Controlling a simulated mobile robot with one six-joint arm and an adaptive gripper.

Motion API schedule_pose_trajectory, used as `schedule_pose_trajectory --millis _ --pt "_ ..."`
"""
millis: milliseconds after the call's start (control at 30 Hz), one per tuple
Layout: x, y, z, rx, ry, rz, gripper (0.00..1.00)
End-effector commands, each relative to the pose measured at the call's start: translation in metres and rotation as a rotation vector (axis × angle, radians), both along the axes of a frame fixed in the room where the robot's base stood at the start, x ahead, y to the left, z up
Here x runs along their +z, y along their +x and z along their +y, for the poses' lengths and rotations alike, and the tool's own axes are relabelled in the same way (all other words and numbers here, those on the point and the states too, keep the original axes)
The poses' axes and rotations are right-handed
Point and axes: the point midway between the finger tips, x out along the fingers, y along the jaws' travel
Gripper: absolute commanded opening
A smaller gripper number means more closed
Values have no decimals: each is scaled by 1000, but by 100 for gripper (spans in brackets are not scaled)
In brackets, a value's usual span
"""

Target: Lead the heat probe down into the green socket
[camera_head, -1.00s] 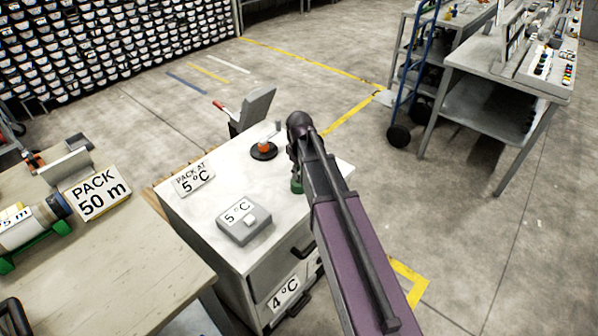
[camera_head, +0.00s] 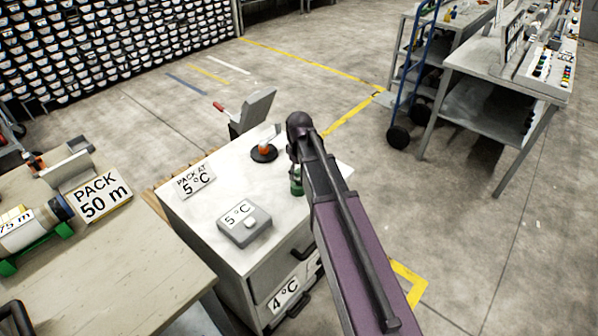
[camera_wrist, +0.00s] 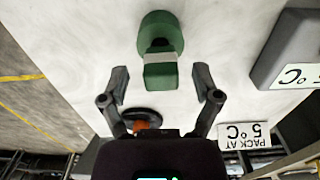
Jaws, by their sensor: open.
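The green socket (camera_wrist: 160,24) is a round green piece on the white cabinet top, with a dark part at its middle. A green block (camera_wrist: 160,78) with a pale grey band, apparently the heat probe, is just beside the dark part in the wrist view. I cannot tell how deep it sits in the socket. My gripper (camera_wrist: 160,78) is open, its fingers on either side of the block with gaps. In the head view green (camera_head: 297,186) shows below my arm's end, partly hidden by it.
A black disc with an orange middle (camera_head: 264,151) stands on the cabinet top (camera_head: 215,180). A grey box marked 5 °C (camera_head: 243,225) and a "PACK AT 5 °C" sign (camera_head: 195,180) are to the left. The cabinet top between them is clear.

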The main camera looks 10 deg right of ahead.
Motion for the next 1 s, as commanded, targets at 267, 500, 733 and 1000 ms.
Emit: schedule_pose_trajectory --millis 267,500,733,1000 --pt "26 0 0 0 0 0 81" --pt "46 0 0 0 0 0 81" --pt "64 0 0 0 0 0 81" --pt "76 0 0 0 0 0 81"
